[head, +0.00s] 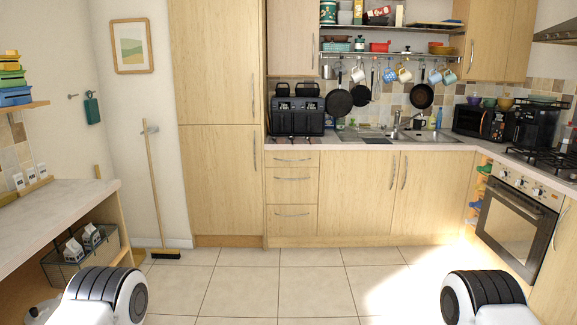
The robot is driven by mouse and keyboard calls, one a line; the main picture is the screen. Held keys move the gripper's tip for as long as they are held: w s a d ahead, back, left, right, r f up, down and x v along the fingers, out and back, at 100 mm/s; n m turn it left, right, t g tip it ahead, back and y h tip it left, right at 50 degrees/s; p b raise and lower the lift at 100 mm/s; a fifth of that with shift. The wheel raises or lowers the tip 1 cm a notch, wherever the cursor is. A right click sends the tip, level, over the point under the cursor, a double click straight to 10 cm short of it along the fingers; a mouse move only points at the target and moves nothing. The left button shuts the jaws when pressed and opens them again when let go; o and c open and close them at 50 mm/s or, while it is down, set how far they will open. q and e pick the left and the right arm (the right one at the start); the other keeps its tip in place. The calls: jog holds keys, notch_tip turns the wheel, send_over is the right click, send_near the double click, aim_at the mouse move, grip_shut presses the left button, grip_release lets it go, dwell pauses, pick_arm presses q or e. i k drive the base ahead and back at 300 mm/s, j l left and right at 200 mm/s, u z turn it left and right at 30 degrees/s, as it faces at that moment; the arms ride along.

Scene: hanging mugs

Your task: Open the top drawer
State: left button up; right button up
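Only rounded white and black parts of my arms show at the bottom left and bottom right corners, far from the drawers. Neither of my grippers is in view.
The tiled floor (245,284) before the drawers is clear. A broom (155,190) leans at the left wall. A side table (45,210) stands at left, an oven (512,225) at right. An air fryer (297,112) sits on the counter above the drawers.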

aim_at(273, 157)
jog(key=i, duration=2.65)
jog(key=i+l, duration=0.1)
jog(key=i, duration=2.55)
jog(key=j+u, duration=0.05)
jog(key=j, duration=0.05)
